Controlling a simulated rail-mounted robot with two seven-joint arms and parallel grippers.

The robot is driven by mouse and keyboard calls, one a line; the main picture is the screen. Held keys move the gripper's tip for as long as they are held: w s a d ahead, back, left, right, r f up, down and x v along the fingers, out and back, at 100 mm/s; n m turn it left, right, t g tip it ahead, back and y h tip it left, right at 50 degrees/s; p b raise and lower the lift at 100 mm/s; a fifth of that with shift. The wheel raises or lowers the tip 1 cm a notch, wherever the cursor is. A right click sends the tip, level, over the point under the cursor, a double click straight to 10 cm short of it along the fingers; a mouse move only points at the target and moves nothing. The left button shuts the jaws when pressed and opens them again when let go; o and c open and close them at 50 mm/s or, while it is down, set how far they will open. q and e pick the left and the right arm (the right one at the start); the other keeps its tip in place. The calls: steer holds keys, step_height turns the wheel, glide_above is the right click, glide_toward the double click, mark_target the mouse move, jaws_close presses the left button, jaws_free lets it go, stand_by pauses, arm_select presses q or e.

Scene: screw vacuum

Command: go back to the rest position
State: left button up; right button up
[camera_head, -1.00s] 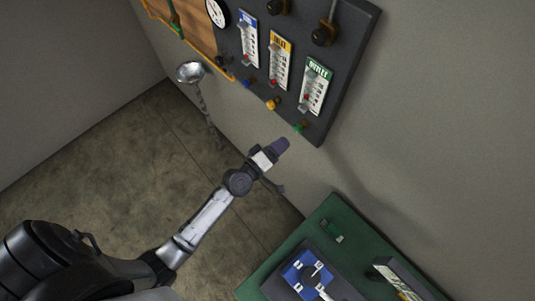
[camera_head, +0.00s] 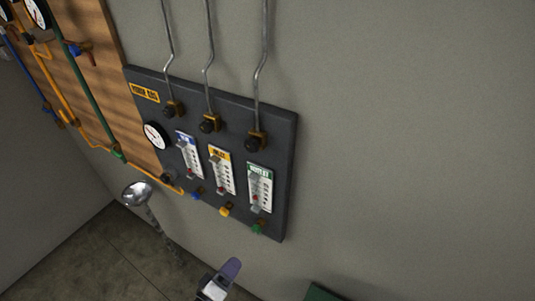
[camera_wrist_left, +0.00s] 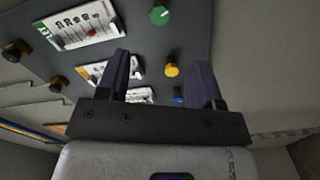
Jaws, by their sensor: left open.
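My left gripper (camera_head: 227,272) shows at the bottom of the head view, below the dark wall panel and apart from it. In the left wrist view its two dark fingers (camera_wrist_left: 160,80) stand apart with nothing between them. The dark panel (camera_head: 285,190) carries three flowmeters with blue, yellow and green labels. Blue, yellow and green knobs sit below them; the yellow knob (camera_head: 225,210) and green knob (camera_head: 258,227) show clearly. My right gripper is in neither view.
A wooden board (camera_head: 90,70) with coloured pipes is at the upper left. A green table corner (camera_head: 320,292) shows at the bottom edge. The wall on the right is bare.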

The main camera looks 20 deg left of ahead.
arm_select(q)
steer(key=s+d+f+m+g+h, duration=0.2)
steer(key=s+d+f+m+g, duration=0.3)
steer(key=m+g, duration=0.55)
steer(key=s+a+r+m+g+y+p, duration=0.1)
steer(key=s+a+r+y+p, duration=0.2)
steer(key=s+r+p, duration=0.3)
steer(key=s+a+r+m+g+y+p, duration=0.1)
steer(key=s+a+r+p, duration=0.3)
steer(key=s, duration=0.7)
step_height(320, 180, up, 2)
steer(key=shift+r+g+y+p, duration=0.15)
steer(key=shift+g+y+p, duration=0.6)
steer(key=shift+y+p, duration=0.15)
